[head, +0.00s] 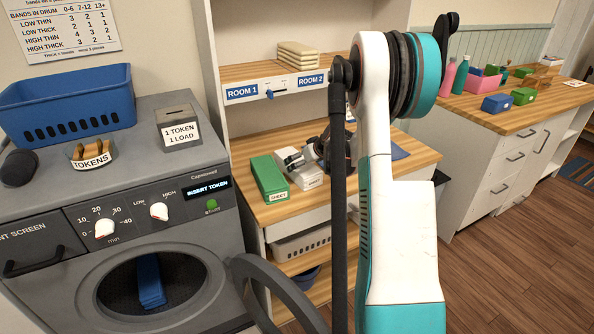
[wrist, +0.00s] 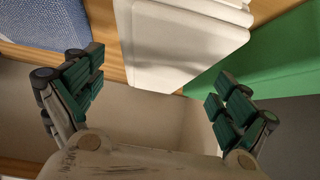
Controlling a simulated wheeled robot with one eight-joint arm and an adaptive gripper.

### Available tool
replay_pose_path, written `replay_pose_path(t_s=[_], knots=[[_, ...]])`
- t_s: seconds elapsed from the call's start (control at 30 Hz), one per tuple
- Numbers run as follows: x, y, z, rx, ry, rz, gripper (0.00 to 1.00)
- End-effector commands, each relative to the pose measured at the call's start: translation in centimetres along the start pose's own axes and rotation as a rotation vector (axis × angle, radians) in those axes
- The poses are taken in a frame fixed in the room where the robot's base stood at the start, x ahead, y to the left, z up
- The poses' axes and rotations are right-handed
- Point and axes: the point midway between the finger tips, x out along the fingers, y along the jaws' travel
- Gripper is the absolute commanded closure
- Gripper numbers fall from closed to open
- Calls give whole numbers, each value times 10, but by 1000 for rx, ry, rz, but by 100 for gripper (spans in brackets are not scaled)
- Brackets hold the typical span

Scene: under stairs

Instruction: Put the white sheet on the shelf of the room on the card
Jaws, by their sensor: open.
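In the wrist view the white sheet (wrist: 182,42) is just ahead, between the spread fingers. My gripper (head: 297,160) is over the white sheet in the head view, partly hidden by my arm. In the wrist view my gripper (wrist: 157,70) is open with nothing held. The shelf above has signs ROOM 1 (head: 242,92) and ROOM 2 (head: 311,79). I cannot make out a readable room card.
A green sheet (head: 268,178) lies left of the white one; a blue cloth (wrist: 45,22) lies on the other side. Folded cream linen (head: 297,55) occupies the shelf above ROOM 2. The washer's open door (head: 275,290) stands at front. The shelf above ROOM 1 looks clear.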

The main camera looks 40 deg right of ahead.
Motion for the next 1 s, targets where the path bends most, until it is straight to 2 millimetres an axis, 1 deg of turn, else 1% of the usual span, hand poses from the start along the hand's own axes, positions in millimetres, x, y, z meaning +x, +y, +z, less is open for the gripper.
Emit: replay_pose_path(t_s=[0.17,0.43,0.5,0.7,0.73,0.77,0.8,0.87,0.9,1.0], knots=[[11,0,1,0,0,0,5],[49,-1,0,-1,-1,0,5],[53,-1,-1,-1,-1,0,5],[52,-1,-2,0,0,1,5],[52,-1,-2,0,0,1,10],[52,-1,-2,0,0,1,16],[52,-1,-2,0,0,1,25],[52,-1,-2,0,0,1,39],[52,-1,-2,0,0,1,48],[52,-1,-2,0,0,1,68]])
